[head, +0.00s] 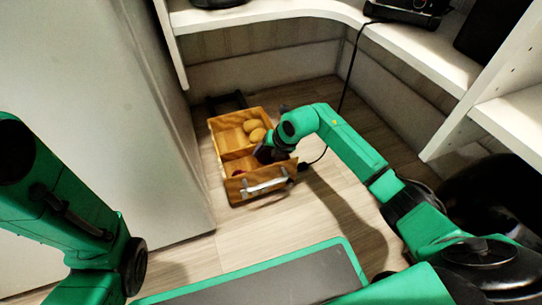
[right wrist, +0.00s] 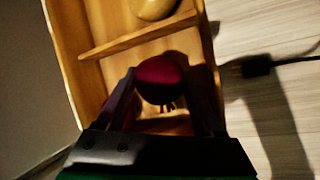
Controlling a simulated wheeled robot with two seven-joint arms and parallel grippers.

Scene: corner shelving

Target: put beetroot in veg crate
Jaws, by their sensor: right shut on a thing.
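The veg crate (head: 235,190) is a wooden box on the floor, split by a divider into a far and a near compartment. In the right wrist view its wooden wall (right wrist: 68,50) and divider show. My right gripper (head: 266,158) reaches down into the near compartment. In the right wrist view its fingers (right wrist: 160,92) are shut on the dark red beetroot (right wrist: 159,75), which is in or just over the near compartment. I cannot tell if it touches the crate floor. My left arm shows at the left of the head view, but its gripper is not in view.
Yellow potato-like items (head: 252,126) lie in the far compartment; one also shows in the right wrist view (right wrist: 153,8). A black cable (head: 341,110) hangs from the white shelf (head: 270,12) to the floor right of the crate. A white panel (head: 130,130) stands left.

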